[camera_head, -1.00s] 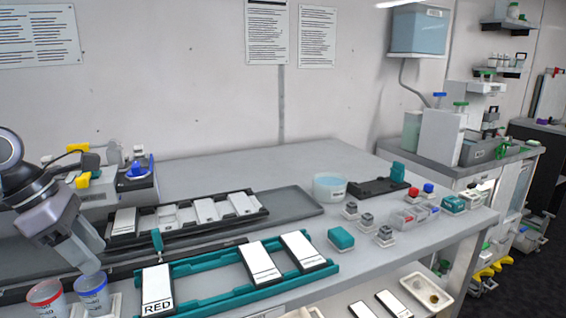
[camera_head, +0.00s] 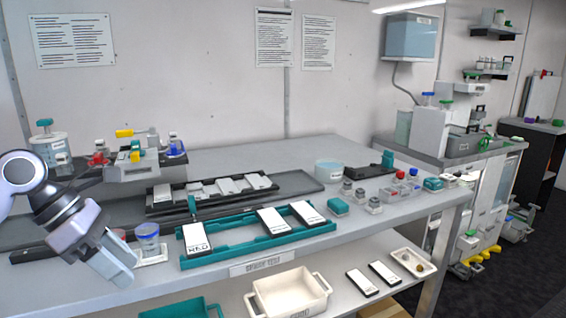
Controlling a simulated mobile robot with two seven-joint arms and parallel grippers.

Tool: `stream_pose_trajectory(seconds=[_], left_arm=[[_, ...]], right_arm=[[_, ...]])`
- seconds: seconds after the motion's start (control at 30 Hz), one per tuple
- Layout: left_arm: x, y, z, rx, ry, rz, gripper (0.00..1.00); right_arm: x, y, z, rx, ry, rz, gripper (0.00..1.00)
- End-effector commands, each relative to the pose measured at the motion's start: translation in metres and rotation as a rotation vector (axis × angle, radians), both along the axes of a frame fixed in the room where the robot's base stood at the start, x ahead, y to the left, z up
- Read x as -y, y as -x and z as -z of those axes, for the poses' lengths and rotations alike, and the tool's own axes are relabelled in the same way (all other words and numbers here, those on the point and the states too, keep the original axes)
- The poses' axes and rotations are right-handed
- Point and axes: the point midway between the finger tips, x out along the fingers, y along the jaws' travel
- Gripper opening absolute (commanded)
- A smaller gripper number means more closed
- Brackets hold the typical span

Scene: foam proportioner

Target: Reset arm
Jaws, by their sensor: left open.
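My left gripper (camera_head: 122,270) comes in from the left and hangs over the front left part of the workbench (camera_head: 350,225). It points down and to the right. Its jaws are open, and I see nothing between them. It overlaps the view of a cup with a red rim (camera_head: 119,235), which is partly hidden behind it. A cup with a blue rim (camera_head: 148,240) stands just right of it, apart from the fingers. My right gripper is not in view.
A teal rack (camera_head: 240,248) holds white cards, one marked RED (camera_head: 195,240). A black tray (camera_head: 165,208) with white blocks lies behind it. A lower shelf carries a cream bin (camera_head: 287,297). The bench's back middle (camera_head: 270,157) is clear.

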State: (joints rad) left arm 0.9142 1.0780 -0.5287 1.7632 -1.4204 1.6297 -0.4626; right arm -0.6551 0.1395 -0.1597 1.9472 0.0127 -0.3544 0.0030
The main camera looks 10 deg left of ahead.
Motion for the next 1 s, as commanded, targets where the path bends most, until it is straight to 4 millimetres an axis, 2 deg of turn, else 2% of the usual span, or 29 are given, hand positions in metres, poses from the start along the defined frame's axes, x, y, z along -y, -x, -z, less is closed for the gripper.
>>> stream_pose_trajectory(seconds=[0.03, 0.1, 0.3, 0.4, 0.5, 0.63, 0.77, 0.87, 1.0], left_arm=[[0.023, 0.001, 0.009, -0.024, 0.093, 0.014, 0.45], [0.054, 0.002, 0.016, -0.055, 0.229, 0.017, 0.45], [0.134, 0.012, 0.023, -0.217, 0.690, -0.056, 0.45], [0.160, 0.015, 0.021, -0.331, 0.936, -0.150, 0.45], [0.175, 0.012, 0.020, -0.460, 1.169, -0.284, 0.45], [0.177, 0.004, 0.027, -0.648, 1.451, -0.512, 0.45], [0.165, -0.004, 0.054, -0.849, 1.694, -0.801, 0.45], [0.150, -0.005, 0.088, -1.009, 1.850, -1.063, 0.45], [0.128, 0.012, 0.153, -1.233, 2.008, -1.485, 0.45]], right_arm=[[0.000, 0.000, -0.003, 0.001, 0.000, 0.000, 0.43], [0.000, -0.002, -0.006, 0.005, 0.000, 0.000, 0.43], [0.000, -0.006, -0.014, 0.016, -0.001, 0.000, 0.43], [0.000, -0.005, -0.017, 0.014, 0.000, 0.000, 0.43], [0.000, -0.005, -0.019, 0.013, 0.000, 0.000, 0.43], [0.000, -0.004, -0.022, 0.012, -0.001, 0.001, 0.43], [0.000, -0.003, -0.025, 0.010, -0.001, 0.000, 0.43], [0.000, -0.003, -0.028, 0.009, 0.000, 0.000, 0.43], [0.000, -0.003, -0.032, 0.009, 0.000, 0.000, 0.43]])
